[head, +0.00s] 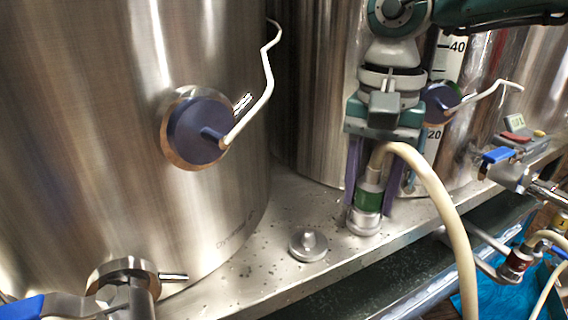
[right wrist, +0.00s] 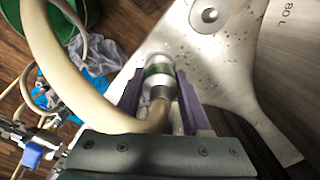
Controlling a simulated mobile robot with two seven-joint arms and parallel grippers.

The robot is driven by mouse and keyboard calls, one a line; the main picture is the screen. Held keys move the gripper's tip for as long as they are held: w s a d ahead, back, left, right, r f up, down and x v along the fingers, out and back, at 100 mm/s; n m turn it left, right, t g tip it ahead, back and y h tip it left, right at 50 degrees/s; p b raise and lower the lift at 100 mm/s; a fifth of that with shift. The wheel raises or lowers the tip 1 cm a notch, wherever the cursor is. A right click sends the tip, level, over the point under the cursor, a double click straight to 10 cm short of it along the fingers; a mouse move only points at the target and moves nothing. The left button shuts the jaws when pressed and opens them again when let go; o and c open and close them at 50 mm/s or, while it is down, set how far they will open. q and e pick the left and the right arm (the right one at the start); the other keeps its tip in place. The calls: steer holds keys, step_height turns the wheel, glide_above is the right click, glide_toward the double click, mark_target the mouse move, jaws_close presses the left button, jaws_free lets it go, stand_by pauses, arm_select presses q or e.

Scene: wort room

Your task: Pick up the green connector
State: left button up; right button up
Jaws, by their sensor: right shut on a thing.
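The green connector (head: 368,198) is a metal hose coupling with a green band, upright at the end of a cream hose (head: 440,190). Its metal foot is at the steel shelf in the head view; I cannot tell whether it touches the shelf. My right gripper (head: 369,200) comes down from above with its purple fingers on either side of the connector, shut on it. In the right wrist view the connector (right wrist: 158,72) lies between the purple fingers (right wrist: 158,92), with the hose bending away left. My left gripper is not in view.
A round metal cap (head: 308,244) sits on the steel shelf (head: 240,283) left of the connector. Large steel tanks (head: 110,90) stand behind, with blue dials (head: 185,130) and white bent tubes. Blue-handled valves (head: 500,156) and a red-banded coupling (head: 518,259) are at the right.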

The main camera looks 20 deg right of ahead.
steer(key=shift+r, duration=0.1)
jaws_close()
step_height(320, 180, up, 10)
steer(key=p, duration=0.4)
steer(key=shift+r+p, duration=0.95)
steer(key=shift+p, duration=0.15)
step_height(320, 180, up, 2)
steer(key=shift+r+p, duration=0.25)
steer(key=shift+p, duration=0.85)
